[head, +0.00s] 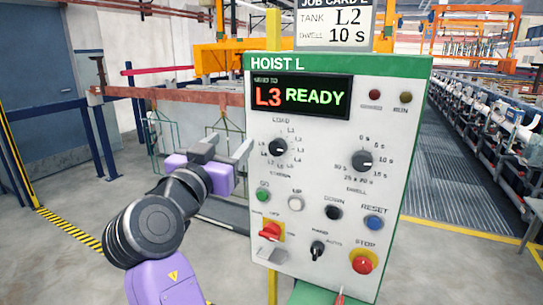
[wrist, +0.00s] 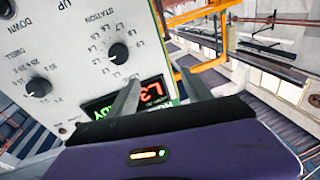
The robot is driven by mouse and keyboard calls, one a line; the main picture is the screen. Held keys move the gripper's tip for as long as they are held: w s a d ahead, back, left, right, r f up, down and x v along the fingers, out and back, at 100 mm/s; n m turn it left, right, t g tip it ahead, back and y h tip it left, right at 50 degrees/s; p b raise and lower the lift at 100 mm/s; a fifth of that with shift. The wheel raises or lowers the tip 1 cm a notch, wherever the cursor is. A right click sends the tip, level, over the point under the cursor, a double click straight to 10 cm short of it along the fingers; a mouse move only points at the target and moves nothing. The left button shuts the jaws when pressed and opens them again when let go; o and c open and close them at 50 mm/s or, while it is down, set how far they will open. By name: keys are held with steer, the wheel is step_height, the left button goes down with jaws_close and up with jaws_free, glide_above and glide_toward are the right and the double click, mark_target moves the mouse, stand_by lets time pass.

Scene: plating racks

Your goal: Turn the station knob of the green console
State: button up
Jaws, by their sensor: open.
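The green-topped console (head: 410,110), labelled HOIST L, fills the middle of the head view. Its display (head: 303,96) reads L3 READY. The black station knob (head: 278,148) sits below the display at the left, ringed by L labels. In the wrist view the station knob (wrist: 118,54) shows upside down, just beyond one finger. My gripper (head: 228,147) is open and empty, to the left of the knob and apart from it. In the wrist view my gripper (wrist: 160,88) has its fingers spread, one in front of the display. The job card (head: 336,24) above reads tank L2, dwell 10 s.
The dwell knob (head: 362,161) is right of the station knob. Buttons sit below, with a red switch (head: 269,232), a hand/auto switch (head: 317,250) and a red stop button (head: 362,264). Blue railings (head: 103,133) stand at left. The floor at left is open.

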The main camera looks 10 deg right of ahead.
mark_target(275, 149)
steer(key=s+d+f+m+g+h, duration=0.2)
steer(key=d+f+m+g+h, duration=0.1)
steer(key=d+m, duration=0.15)
steer(key=shift+n, duration=0.25)
steer(key=shift+f+p+x, duration=0.15)
steer(key=shift+p+x, duration=0.25)
steer(key=shift+x, duration=1.55)
steer(key=shift+f+p+x, duration=0.15)
steer(key=shift+p+x, duration=0.25)
steer(key=shift+x, duration=1.5)
jaws_close()
